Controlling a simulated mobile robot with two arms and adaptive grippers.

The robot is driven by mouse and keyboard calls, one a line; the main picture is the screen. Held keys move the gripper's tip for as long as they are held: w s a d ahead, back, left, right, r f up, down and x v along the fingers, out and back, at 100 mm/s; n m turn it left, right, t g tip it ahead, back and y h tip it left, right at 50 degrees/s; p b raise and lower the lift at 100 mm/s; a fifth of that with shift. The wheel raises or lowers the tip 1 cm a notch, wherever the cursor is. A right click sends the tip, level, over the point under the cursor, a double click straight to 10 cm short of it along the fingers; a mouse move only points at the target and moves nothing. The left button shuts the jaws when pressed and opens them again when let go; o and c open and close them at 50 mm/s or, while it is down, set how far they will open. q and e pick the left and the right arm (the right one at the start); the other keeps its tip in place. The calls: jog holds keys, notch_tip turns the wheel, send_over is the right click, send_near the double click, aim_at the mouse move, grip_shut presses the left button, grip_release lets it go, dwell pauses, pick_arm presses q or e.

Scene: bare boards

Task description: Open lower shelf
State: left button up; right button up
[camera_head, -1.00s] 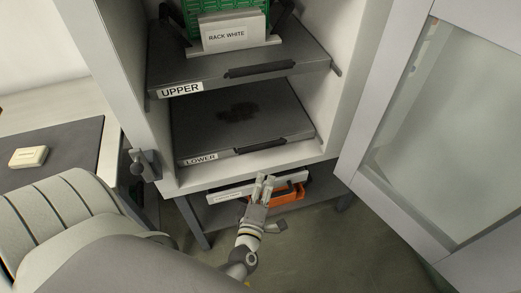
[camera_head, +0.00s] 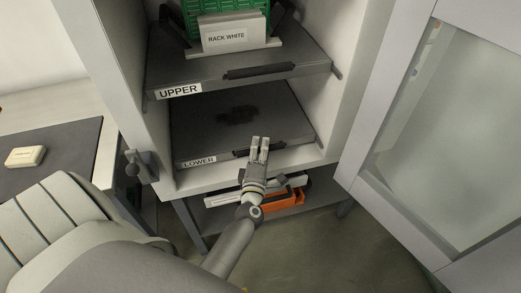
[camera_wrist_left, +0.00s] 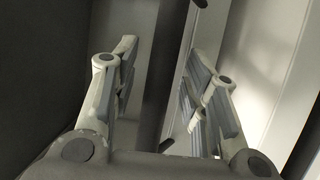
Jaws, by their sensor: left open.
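The lower shelf (camera_head: 205,130) is a dark grey board in the open cabinet, with a "LOWER" label and a black handle (camera_head: 272,150) on its front edge. A dark smudge marks its top. My left gripper (camera_head: 260,141) is at the shelf's front edge, in front of the handle's left part, which it partly hides. My right gripper is not in view.
The upper shelf (camera_head: 220,75) above holds a green rack with a "RACK WHITE" sign (camera_head: 227,37). The glass door (camera_head: 440,130) stands open at right. An orange item (camera_head: 285,201) lies below the cabinet. A side table (camera_head: 70,145) with a pale block (camera_head: 25,156) is at left.

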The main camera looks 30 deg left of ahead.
pick_arm(q)
jog(key=shift+c, duration=0.3)
grip_shut()
